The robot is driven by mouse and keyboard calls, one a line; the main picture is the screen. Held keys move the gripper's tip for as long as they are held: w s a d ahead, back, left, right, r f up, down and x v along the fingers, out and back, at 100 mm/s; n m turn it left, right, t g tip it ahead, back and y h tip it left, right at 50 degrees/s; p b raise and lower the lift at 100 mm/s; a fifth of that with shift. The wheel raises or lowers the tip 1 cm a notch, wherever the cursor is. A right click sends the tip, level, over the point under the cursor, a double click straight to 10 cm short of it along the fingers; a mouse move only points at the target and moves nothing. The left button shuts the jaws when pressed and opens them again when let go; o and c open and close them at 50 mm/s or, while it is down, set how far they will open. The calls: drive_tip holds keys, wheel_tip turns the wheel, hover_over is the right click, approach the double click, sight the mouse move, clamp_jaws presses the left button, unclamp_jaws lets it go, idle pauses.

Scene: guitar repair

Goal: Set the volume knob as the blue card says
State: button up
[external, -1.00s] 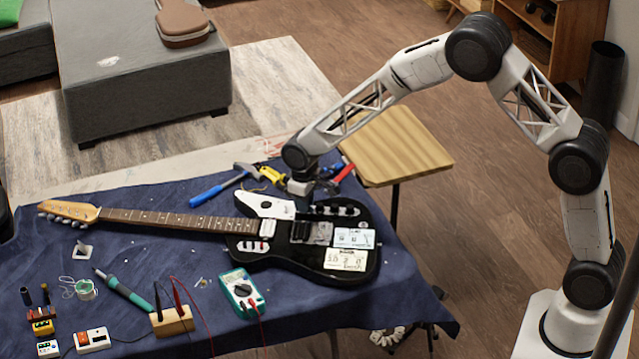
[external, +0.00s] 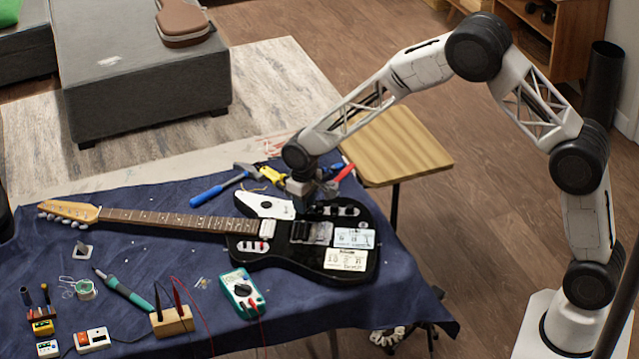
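The black electric guitar (external: 290,258) lies on the blue cloth with its neck to the left. A pale bluish card (external: 354,238) lies on its body, with a cream card (external: 345,260) just below it; their markings are too small to read. Small light knobs or switches (external: 345,211) sit along the body's upper edge, and others (external: 253,246) on its lower left part; I cannot tell which is the volume knob. My gripper (external: 303,203) points down at the body's upper edge, just left of the upper row. Its fingers are too small and dark to read, and contact cannot be told.
A hammer (external: 250,170), blue-handled tool (external: 206,195) and red-handled tool (external: 345,173) lie behind the guitar. A multimeter (external: 241,292), soldering iron (external: 125,293) and wooden block (external: 172,321) lie in front. A wooden stool (external: 400,145) stands behind the table.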

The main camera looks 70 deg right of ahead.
drive_tip(key=n, duration=1.2)
idle(0.4)
drive_tip(key=shift+c, duration=0.5)
drive_tip(key=c, duration=0.3)
